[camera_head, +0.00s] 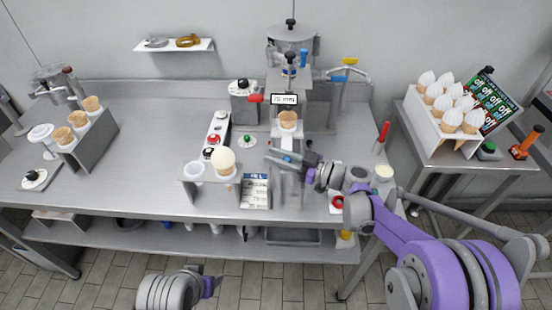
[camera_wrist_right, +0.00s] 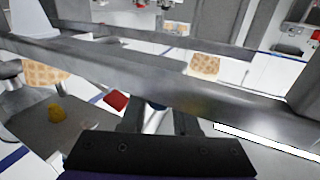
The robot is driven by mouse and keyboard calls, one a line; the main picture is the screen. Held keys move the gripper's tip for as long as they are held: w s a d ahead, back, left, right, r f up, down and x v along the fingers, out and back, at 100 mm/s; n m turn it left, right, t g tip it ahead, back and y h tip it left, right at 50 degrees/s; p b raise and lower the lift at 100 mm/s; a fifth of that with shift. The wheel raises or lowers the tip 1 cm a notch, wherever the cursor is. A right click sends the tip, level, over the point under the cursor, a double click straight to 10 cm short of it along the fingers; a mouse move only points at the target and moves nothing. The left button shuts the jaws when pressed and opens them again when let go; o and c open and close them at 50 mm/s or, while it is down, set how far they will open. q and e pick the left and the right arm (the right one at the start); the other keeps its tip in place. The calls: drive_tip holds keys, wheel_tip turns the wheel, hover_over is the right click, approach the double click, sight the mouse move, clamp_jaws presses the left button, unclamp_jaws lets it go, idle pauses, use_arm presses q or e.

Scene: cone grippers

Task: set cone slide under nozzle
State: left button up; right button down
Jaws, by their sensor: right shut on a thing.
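A waffle cone (camera_head: 288,119) stands upright in the pale cone slide (camera_head: 286,132), in front of the dispensing machine (camera_head: 291,45). The small display (camera_head: 284,99) above the cone hides the nozzle tip, so I cannot tell how the cone lines up with it. My right gripper (camera_head: 272,157) is in front of and below the cone, shut at the front of the slide. The part between its fingers is mostly hidden. In the right wrist view my right gripper (camera_wrist_right: 158,120) is low in the middle.
A holder (camera_head: 96,137) with several empty cones stands at the left. A rack (camera_head: 438,128) of filled cones is on the right table. A red-handled tool (camera_head: 383,133) stands near the right edge.

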drive_tip(key=c, duration=0.7)
unclamp_jaws()
drive_tip(key=shift+o, duration=0.2)
drive_tip(key=b+v, duration=0.1)
drive_tip(key=v, duration=1)
drive_tip(key=shift+a, duration=0.1)
